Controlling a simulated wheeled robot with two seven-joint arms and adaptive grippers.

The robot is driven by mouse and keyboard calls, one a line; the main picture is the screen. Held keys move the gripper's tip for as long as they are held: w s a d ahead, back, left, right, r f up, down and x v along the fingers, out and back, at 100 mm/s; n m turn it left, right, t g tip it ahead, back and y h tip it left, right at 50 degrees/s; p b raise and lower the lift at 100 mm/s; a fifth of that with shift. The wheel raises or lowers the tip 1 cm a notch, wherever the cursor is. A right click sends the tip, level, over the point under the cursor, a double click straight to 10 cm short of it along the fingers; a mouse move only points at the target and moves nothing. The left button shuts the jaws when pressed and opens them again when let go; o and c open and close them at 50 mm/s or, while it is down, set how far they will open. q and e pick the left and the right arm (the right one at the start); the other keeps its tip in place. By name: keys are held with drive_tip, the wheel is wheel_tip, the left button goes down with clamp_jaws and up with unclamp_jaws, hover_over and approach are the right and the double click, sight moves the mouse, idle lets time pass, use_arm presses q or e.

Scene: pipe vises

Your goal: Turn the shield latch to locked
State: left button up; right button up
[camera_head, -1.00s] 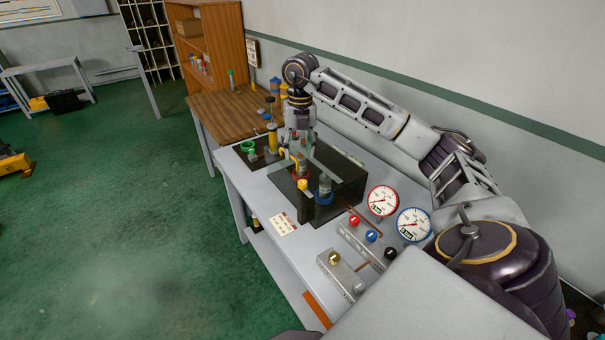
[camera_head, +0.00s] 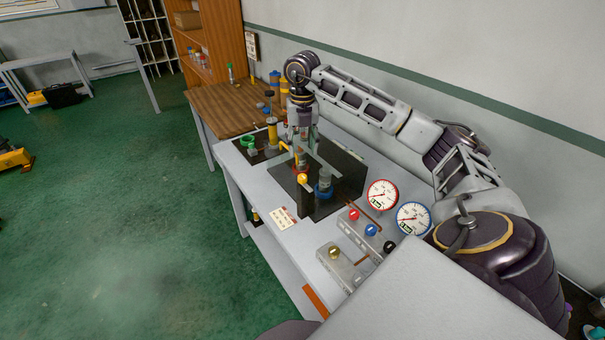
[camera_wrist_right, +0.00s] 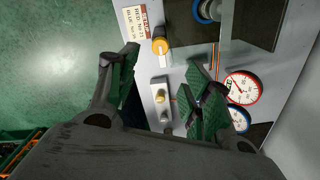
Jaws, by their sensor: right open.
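A yellow-capped knob (camera_head: 302,179), which looks like the shield latch, stands at the near edge of the dark shield panels (camera_head: 348,172) on the grey bench. In the right wrist view the orange-yellow knob (camera_wrist_right: 160,46) shows between and beyond the fingers, apart from them as far as I can see. Whether it stands at locked cannot be read. My right gripper (camera_head: 301,146) hangs pointing down above the shield area. The wrist view shows its green-padded fingers (camera_wrist_right: 165,78) wide apart with nothing gripped. My left gripper is out of view.
Two gauges, one red-rimmed (camera_head: 382,195) and one blue-rimmed (camera_head: 413,218), stand at the right. A valve block with red and blue knobs (camera_head: 358,229) and a box with a brass knob (camera_head: 336,258) are nearer. A label card (camera_head: 283,219) lies at the bench's front edge.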

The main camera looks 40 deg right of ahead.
sight(302, 176)
drive_tip(key=shift+f+p, duration=1.2)
drive_tip(key=shift+f, duration=4.7)
drive_tip(key=c, duration=1)
drive_tip(key=shift+c, duration=0.2)
